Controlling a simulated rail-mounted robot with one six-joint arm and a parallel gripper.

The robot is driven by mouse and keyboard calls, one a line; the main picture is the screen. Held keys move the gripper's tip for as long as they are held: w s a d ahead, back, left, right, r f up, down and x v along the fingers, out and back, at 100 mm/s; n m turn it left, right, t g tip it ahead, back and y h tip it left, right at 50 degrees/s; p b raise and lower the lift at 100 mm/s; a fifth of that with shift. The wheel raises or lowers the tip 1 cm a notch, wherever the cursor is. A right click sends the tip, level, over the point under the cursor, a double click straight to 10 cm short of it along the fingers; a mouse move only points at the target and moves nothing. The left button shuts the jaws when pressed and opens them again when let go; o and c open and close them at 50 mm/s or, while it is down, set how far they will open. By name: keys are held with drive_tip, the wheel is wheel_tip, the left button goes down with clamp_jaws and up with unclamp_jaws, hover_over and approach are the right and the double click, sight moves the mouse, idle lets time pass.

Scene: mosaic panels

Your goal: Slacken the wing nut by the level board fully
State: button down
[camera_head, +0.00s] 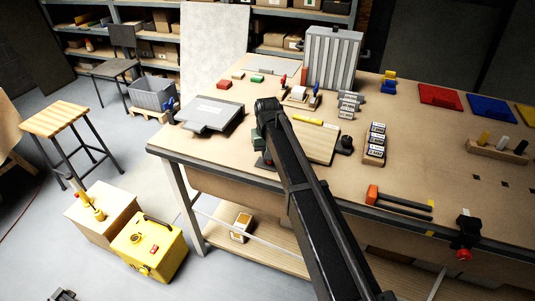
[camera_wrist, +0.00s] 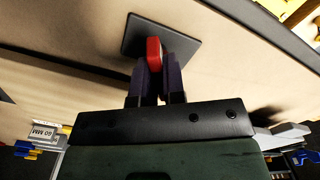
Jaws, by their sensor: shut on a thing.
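My gripper (camera_wrist: 158,75) is shut on a red upright piece, which I take to be the wing nut (camera_wrist: 153,48). The nut stands on a dark square plate (camera_wrist: 180,40) lying on the bench top. In the head view my wrist and arm cover the nut, and only an edge of the dark base plate (camera_head: 261,163) shows. A tan board with a yellow bar on it, likely the level board (camera_head: 322,142), lies just right of my arm. How far the nut is turned cannot be told.
A grey flat plate (camera_head: 211,115) lies left of my arm on the workbench (camera_head: 190,146). A block of labelled pieces (camera_head: 375,143) and a black knob (camera_head: 346,144) stand to the right. A ribbed grey case (camera_head: 333,57) stands behind.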

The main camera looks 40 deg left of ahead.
drive_tip(key=n, duration=0.5)
drive_tip(key=shift+n, duration=0.3)
drive_tip(key=n, duration=0.5)
drive_tip(key=shift+n, duration=0.3)
drive_tip(key=c, duration=1.2)
unclamp_jaws()
drive_tip(key=shift+r, duration=0.1)
wheel_tip(320, 180, up, 11)
drive_tip(key=p, duration=1.1)
